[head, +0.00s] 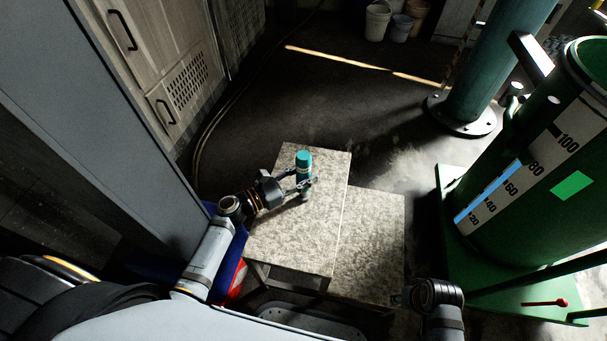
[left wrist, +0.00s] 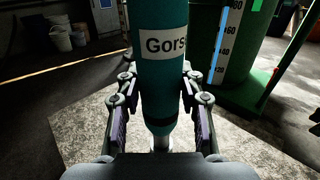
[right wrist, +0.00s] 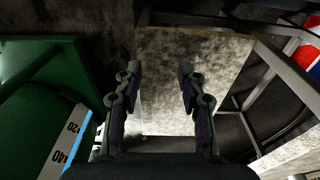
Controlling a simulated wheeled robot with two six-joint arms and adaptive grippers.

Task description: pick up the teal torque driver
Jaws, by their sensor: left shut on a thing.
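The teal torque driver (head: 303,159) stands upright over the higher speckled bench top (head: 290,240), near its far right part. In the left wrist view the driver (left wrist: 162,62) fills the middle, with a white label reading "Gors" and a metal shaft below. My left gripper (head: 304,184) is shut on the driver's body, one finger on each side. I cannot tell whether the shaft's lower end touches the top. My right gripper (right wrist: 160,78) is open and empty, its fingers apart, above a speckled surface. In the head view it is low at the right, mostly hidden by its own arm.
A lower speckled step (head: 370,245) adjoins the bench on the right. A green tank (head: 545,170) with a level scale stands on a green base farther right. A teal column (head: 490,70) stands behind. Cabinets (head: 165,60) are at left; buckets (head: 378,20) stand far back.

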